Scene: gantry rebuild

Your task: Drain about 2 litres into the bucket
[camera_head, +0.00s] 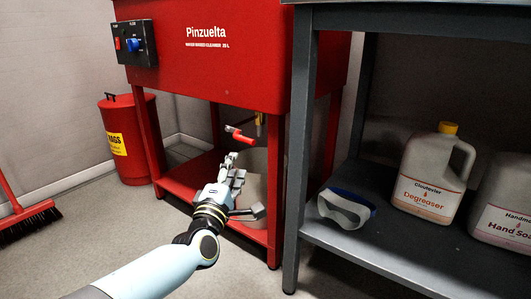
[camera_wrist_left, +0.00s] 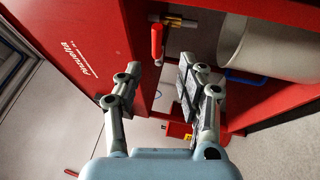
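The red drain lever (camera_head: 239,135) sits under the red washer tank, beside the brass drain valve (camera_head: 259,119). The pale bucket (camera_head: 257,175) stands on the red lower shelf below the valve, partly hidden by my gripper. My left gripper (camera_head: 233,168) is open and empty, in front of the bucket and below the lever. In the left wrist view, the lever (camera_wrist_left: 157,42) lies just beyond the gap between the fingertips (camera_wrist_left: 159,74), apart from them. The brass valve (camera_wrist_left: 178,20) and the bucket's side (camera_wrist_left: 275,50) also show there. The liquid inside is not visible. My right gripper is not in view.
The red washer tank (camera_head: 205,65) has a control box (camera_head: 136,43) at its left. A grey shelf unit (camera_head: 300,110) stands close at right, holding goggles (camera_head: 345,208), degreaser (camera_head: 431,178) and hand soap (camera_head: 503,207). A red rag bin (camera_head: 132,140) and broom (camera_head: 30,220) are at left.

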